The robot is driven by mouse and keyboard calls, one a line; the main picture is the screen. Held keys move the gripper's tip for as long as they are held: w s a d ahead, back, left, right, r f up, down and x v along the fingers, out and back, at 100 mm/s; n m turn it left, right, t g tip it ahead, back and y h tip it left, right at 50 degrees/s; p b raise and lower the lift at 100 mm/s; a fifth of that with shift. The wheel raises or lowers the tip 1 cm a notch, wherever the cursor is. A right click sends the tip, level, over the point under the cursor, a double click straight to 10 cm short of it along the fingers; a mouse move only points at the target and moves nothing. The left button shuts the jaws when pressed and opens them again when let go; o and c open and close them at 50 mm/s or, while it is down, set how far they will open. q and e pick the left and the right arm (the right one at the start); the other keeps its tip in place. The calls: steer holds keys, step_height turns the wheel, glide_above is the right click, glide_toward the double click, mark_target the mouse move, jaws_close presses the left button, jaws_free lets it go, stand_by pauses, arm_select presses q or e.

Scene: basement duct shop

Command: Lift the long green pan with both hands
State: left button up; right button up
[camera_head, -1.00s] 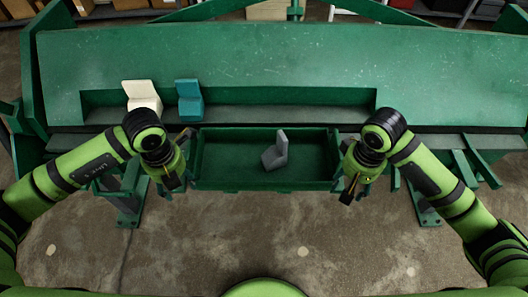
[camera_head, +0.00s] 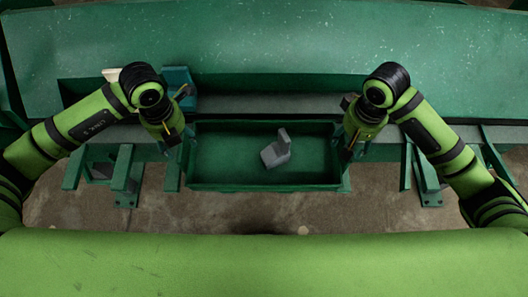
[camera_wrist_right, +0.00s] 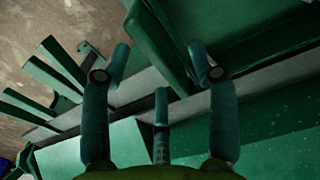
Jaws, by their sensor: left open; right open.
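The long green pan (camera_head: 262,187) is in the middle of the head view, at the bench's front edge, long side across. A grey angled block (camera_head: 276,152) lies inside it, right of centre. My left gripper (camera_head: 177,117) is open beside the pan's left end. My right gripper (camera_head: 350,124) is open beside its right end. Neither holds anything; contact with the pan cannot be told. In the right wrist view, the open fingers (camera_wrist_right: 161,82) are spread, with a green wall, apparently the pan's end (camera_wrist_right: 158,42), at the top.
A green bench machine (camera_head: 290,50) with a large sloping panel fills the back. A teal block (camera_head: 179,82) and a partly hidden cream block (camera_head: 111,74) sit on its ledge behind my left gripper. Green supports (camera_head: 127,175) stand below on both sides. Bare concrete floor (camera_head: 220,211) shows in front.

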mark_target(186, 151)
arm_select(q)
steer(key=shift+w+f, duration=0.15)
steer(key=shift+f, duration=3.45)
arm_select(e)
steer(key=shift+w+f, duration=0.15)
steer(key=shift+f, duration=3.45)
arm_select(q)
jaws_close()
arm_select(e)
jaws_close()
